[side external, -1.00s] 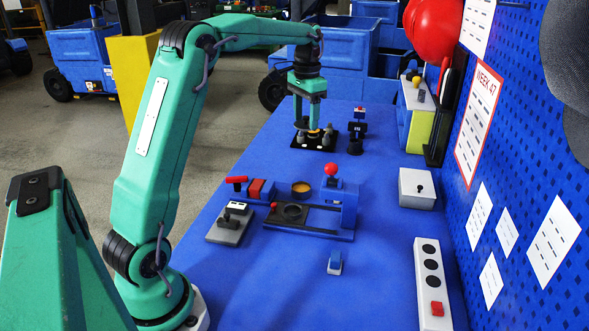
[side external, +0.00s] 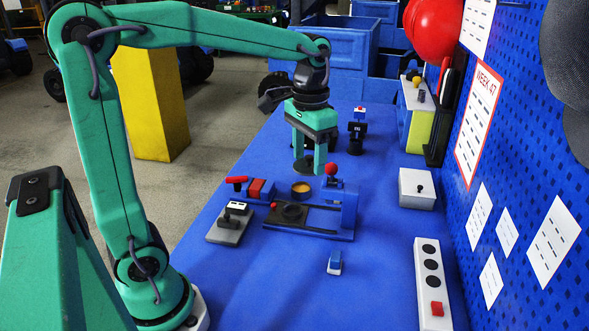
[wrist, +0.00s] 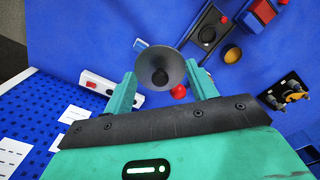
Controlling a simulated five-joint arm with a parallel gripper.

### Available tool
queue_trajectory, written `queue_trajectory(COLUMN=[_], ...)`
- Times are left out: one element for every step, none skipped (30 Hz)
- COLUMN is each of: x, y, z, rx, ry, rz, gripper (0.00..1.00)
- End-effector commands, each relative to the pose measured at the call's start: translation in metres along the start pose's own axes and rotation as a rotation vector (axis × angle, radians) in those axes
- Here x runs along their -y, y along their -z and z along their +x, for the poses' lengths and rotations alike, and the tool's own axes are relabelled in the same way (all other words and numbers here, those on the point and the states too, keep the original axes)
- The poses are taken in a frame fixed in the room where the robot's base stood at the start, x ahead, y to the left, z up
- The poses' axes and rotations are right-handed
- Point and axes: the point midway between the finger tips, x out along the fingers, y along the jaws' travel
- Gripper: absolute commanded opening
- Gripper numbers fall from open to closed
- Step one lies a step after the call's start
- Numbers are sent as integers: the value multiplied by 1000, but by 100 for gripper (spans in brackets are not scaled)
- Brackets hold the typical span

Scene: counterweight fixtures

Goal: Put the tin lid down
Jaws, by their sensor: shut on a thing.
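My gripper (side external: 311,165) is shut on the tin lid (wrist: 159,67), a round grey disc with a dark knob in its middle. In the wrist view the lid sits between both fingertips. In the side view the lid (side external: 303,167) hangs below the fingers, apart from the table, above and behind an open round tin (side external: 301,187) with an orange-yellow inside. The tin also shows in the wrist view (wrist: 232,54). It stands by a blue fixture (side external: 347,208) with a dark ring (side external: 290,212) on its slide.
A red ball knob (side external: 331,169) rises close to the lid. A grey block with a lever (side external: 229,223) and a red-handled clamp (side external: 255,188) stand left. A white switch box (side external: 417,188) and power strip (side external: 432,285) lie right. The front of the blue table is mostly clear.

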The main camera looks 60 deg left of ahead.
Motion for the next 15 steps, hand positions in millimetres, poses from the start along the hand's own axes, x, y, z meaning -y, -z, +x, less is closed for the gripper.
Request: queue_trajectory(x=[-8, -12, -16, -19, -21, -24, -26, -28, -31, -33, -34, -36, -38, -40, -41], y=[-10, -15, -21, -25, -29, -34, -37, -40, -45, -48, -51, -54, -58, -60, -64], z=[1, 2, 4, 5, 5, 7, 8, 8, 10, 11, 12, 13, 14, 14, 16], rx=[-2, -1, -1, 0, -1, 0, -1, -1, -1, -1, -1, -1, -1, 0, -1], ry=[0, 0, 0, 0, 0, 0, 0, 0, 0, 0, 0, 0, 0, 0, 0], rz=[5, 4, 3, 4, 3, 2, 2, 3, 2, 2, 2, 2, 2, 2, 1], gripper=[36, 36, 36, 36, 36, 36, 36, 36, 36, 36, 36, 36, 36, 36, 36])
